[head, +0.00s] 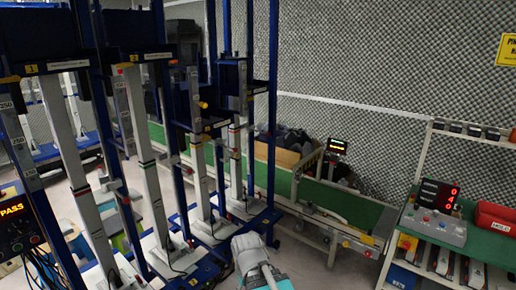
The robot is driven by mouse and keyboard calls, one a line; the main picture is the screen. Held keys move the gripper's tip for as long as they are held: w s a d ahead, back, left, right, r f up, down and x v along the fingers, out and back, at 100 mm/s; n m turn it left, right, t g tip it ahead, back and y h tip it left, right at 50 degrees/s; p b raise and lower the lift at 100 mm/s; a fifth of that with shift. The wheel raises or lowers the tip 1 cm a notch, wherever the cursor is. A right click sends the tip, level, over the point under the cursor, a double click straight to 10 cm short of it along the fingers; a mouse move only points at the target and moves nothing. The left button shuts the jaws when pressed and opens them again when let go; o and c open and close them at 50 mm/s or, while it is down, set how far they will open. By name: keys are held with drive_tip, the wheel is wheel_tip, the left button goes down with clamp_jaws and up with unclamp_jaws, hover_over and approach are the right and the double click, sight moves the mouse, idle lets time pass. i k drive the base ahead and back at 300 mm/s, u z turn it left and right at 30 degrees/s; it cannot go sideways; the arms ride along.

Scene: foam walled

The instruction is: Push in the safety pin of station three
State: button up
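A row of test stations in a blue frame fills the left half of the head view. Each has a tall pale column (152,190). Yellow number labels sit on the crossbars; 1 (32,68) and 2 (133,57) look legible, and another label (207,128) further right is too small to read. A yellow-orange knob (203,104) sticks out beside a column at the right. A red knob (190,170) sits lower on the frame. I cannot tell which knob is station three's pin, or whether it is in. My gripper's fingers are not visible; only a grey and teal arm part shows at bottom centre.
A green conveyor (313,197) runs behind the stations, with a small display (337,145) above it. A shelf bench at right holds a control box (434,225) with red digits and a red bin (494,218). Grey floor (318,270) lies clear at bottom centre.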

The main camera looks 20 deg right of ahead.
sight(234, 150)
drive_tip(key=z, duration=0.5)
drive_tip(key=i, duration=1.15)
drive_tip(key=z, duration=0.15)
